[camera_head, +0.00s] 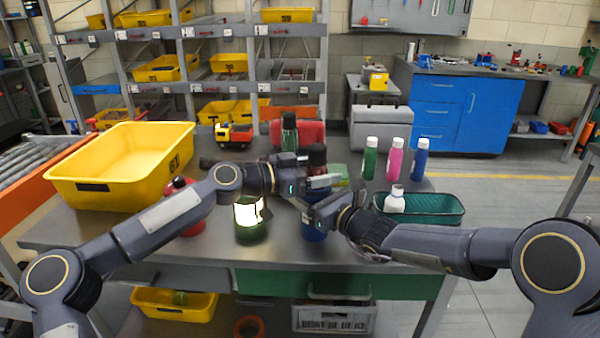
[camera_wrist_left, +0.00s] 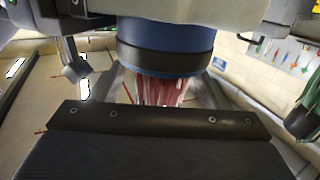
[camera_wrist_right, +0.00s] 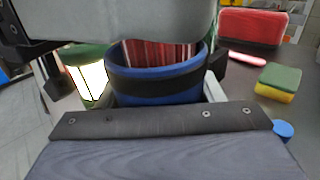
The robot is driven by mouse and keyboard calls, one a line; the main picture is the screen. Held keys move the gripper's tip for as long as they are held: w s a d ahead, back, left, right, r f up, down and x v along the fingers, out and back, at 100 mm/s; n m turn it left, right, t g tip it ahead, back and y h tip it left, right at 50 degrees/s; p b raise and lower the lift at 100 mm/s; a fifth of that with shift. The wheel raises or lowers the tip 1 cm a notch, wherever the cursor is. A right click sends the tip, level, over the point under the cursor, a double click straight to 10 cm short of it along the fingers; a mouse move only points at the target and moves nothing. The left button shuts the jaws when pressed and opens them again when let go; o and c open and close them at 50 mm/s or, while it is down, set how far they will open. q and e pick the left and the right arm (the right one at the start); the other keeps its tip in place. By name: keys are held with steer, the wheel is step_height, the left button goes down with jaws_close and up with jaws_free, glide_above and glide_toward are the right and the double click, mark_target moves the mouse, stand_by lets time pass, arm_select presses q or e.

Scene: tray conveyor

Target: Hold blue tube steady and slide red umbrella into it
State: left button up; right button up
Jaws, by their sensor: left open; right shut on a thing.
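The blue tube (camera_head: 314,230) stands upright near the table's front middle; its black-banded rim shows in the right wrist view (camera_wrist_right: 158,93) and left wrist view (camera_wrist_left: 165,60). The red pleated umbrella (camera_wrist_right: 158,54) is partly inside the tube's mouth and also shows in the left wrist view (camera_wrist_left: 165,92). A dark red top (camera_head: 317,156), seemingly the umbrella's, rises above the grippers. My right gripper (camera_head: 325,208) is shut on the tube. My left gripper (camera_head: 312,182) is open beside the umbrella, just above the right one. The fingers partly hide both objects.
A lit green lantern (camera_head: 249,220) stands close left of the tube, with a red bottle (camera_head: 183,207) farther left. A yellow bin (camera_head: 120,190) fills the table's left. A teal basket (camera_head: 440,207) and several bottles are at right. A red case (camera_head: 305,133) stands behind.

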arm_select(q)
steer(key=v, duration=1.1)
arm_select(e)
steer(key=o, duration=1.1)
